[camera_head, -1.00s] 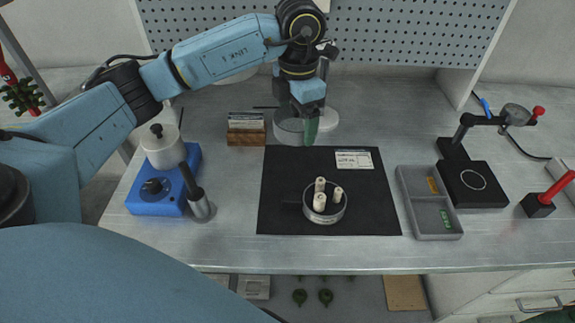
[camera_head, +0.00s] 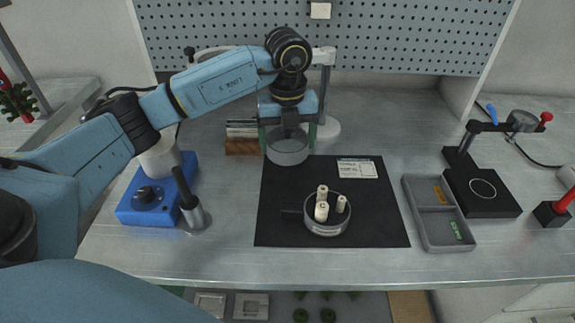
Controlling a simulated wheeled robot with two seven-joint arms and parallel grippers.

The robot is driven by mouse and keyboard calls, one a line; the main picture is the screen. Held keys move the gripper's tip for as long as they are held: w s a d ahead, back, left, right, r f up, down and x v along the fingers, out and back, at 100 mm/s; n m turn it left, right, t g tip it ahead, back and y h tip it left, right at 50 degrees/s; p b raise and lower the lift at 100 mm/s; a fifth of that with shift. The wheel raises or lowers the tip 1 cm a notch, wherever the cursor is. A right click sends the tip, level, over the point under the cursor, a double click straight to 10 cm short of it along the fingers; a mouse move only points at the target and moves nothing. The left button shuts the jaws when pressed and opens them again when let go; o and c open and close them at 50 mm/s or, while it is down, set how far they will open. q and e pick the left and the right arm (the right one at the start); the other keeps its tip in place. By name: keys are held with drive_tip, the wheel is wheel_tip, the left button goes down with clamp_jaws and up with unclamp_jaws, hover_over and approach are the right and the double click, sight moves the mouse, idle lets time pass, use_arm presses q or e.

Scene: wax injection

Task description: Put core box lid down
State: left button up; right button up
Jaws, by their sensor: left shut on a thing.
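The core box lid (camera_head: 287,152) is a grey round cap near the back edge of the black mat (camera_head: 280,232). My left gripper (camera_head: 287,136) points down and is shut on the lid, one green finger on each side. I cannot tell whether the lid touches the surface or hangs just above it. The round grey core box (camera_head: 327,229) stands open on the mat, in front and to the right of the lid, with white cores (camera_head: 321,210) standing in it. My right gripper is not in view.
A blue heater with a pot (camera_head: 148,205) and a metal cup (camera_head: 196,219) stand left. A wooden block (camera_head: 241,146) is beside the lid. A grey tray (camera_head: 445,238) and a black gauge stand (camera_head: 482,192) are right. A white label card (camera_head: 357,169) lies on the mat's back.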

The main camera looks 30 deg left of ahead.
sight(288, 171)
use_arm(q)
drive_tip(key=shift+f+b, duration=0.6)
drive_tip(key=shift+f, duration=2.35)
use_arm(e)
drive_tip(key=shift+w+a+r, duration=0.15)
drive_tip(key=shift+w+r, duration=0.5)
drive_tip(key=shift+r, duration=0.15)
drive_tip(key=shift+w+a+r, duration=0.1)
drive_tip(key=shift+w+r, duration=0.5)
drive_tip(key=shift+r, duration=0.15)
use_arm(q)
drive_tip(key=shift+f, duration=0.1)
drive_tip(key=o, duration=0.8)
drive_tip(key=shift+o, duration=0.3)
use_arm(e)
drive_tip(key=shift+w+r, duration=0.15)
use_arm(q)
wheel_tip(288, 171, up, 12)
drive_tip(key=p, duration=0.2)
drive_tip(key=shift+p, duration=0.4)
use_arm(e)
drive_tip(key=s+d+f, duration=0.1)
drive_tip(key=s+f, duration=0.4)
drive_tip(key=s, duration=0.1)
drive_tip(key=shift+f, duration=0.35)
